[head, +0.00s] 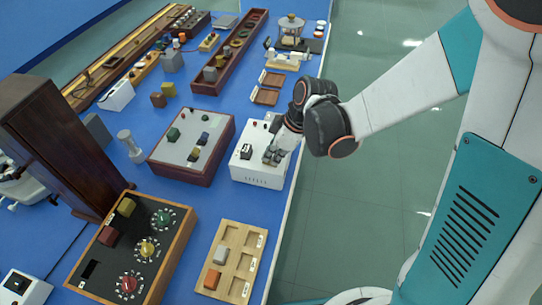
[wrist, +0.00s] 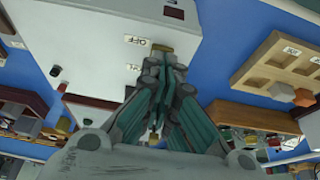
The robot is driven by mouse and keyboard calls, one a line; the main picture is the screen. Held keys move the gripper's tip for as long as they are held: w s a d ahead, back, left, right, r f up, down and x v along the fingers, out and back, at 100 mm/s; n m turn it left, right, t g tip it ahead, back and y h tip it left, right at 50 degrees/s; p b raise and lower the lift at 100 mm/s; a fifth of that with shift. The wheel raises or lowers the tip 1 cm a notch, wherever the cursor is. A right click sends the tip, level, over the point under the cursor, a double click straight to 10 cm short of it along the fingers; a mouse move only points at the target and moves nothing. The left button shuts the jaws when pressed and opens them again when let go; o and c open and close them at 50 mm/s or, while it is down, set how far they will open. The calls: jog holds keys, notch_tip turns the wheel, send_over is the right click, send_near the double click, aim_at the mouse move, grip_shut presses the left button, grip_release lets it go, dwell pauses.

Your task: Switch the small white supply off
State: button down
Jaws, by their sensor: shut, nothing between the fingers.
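The small white supply (head: 258,175) is a white box near the right edge of the blue bench, with a black part (head: 246,151) on its top. My gripper (head: 271,157) is over the right part of its top, fingers pointing down. In the wrist view the supply's white face (wrist: 85,40) fills the upper left, with an OFF label (wrist: 137,41) and a second label (wrist: 133,67) beside it. My gripper (wrist: 162,62) is shut and empty there, its tips at a small brass-coloured part (wrist: 162,47) by the OFF label. The fingers hide part of this area; contact and switch position cannot be told.
A brown-sided box with a grey top (head: 190,150) stands just left of the supply. A wooden tray (head: 235,262) with small blocks lies nearer. A dial box (head: 135,250) is at the lower left. Open floor (head: 350,210) lies right of the bench.

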jog(key=shift+s+d+f+y, duration=0.15)
jog(key=shift+d+f+y, duration=0.05)
jog(key=shift+d+y, duration=0.1)
jog(key=shift+s, duration=0.1)
jog(key=shift+a+b, duration=0.3)
jog(key=shift+b, duration=0.05)
